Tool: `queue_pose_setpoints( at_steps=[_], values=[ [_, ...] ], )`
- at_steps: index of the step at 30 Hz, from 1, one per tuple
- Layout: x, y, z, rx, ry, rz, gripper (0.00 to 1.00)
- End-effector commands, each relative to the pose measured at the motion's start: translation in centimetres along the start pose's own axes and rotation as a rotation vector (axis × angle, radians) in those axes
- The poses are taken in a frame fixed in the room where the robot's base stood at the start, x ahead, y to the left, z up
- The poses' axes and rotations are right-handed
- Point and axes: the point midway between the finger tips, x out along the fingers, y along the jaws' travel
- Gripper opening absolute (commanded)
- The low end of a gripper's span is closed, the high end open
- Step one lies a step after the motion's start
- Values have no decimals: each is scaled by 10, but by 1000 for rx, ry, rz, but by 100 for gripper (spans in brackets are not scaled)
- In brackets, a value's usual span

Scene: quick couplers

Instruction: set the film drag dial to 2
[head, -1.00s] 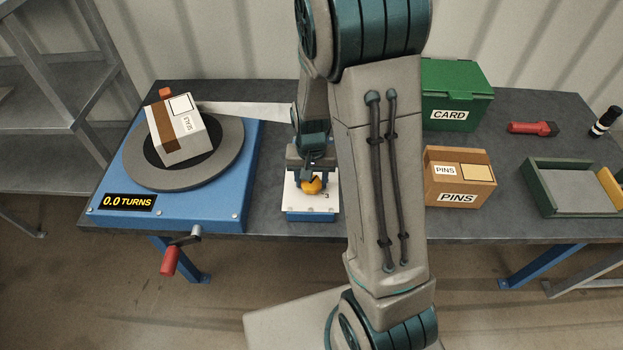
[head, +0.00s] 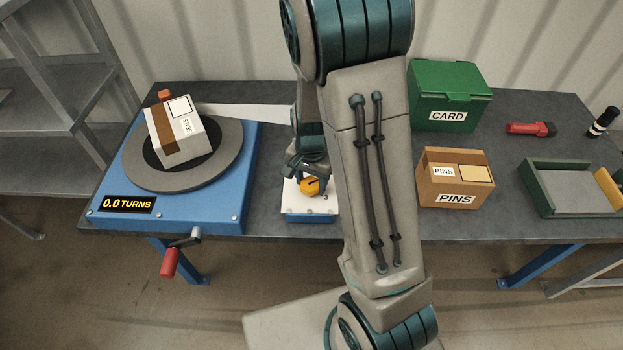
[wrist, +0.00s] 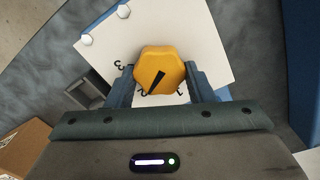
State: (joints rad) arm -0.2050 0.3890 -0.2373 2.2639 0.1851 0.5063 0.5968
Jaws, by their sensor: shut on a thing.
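The film drag dial is a yellow six-sided knob (wrist: 160,68) with a black pointer line, on a white plate (wrist: 200,35). It also shows in the head view as a yellow knob (head: 310,187). In the wrist view the pointer runs to the lower left, toward a partly hidden mark that looks like a 2. A 3 stands left of the knob and a 1 at its lower right. My gripper (wrist: 160,82) is shut on the knob, one blue finger on each side. In the head view my gripper (head: 307,175) is over the white plate.
On the right are a PINS box (head: 455,182), a green CARD box (head: 450,85) and a green-edged tray (head: 545,205).

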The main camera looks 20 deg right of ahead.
Motion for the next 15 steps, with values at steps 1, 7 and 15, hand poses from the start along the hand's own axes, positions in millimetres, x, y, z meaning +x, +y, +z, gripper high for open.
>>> queue_pose_setpoints(
  at_steps=[1, 7, 15],
  values=[
    [-1, 0, -1, 0, 2, -1, 25],
    [-1, 0, -1, 0, 2, -1, 25],
    [0, 0, 0, -1, 1, -1, 70]
  ],
)
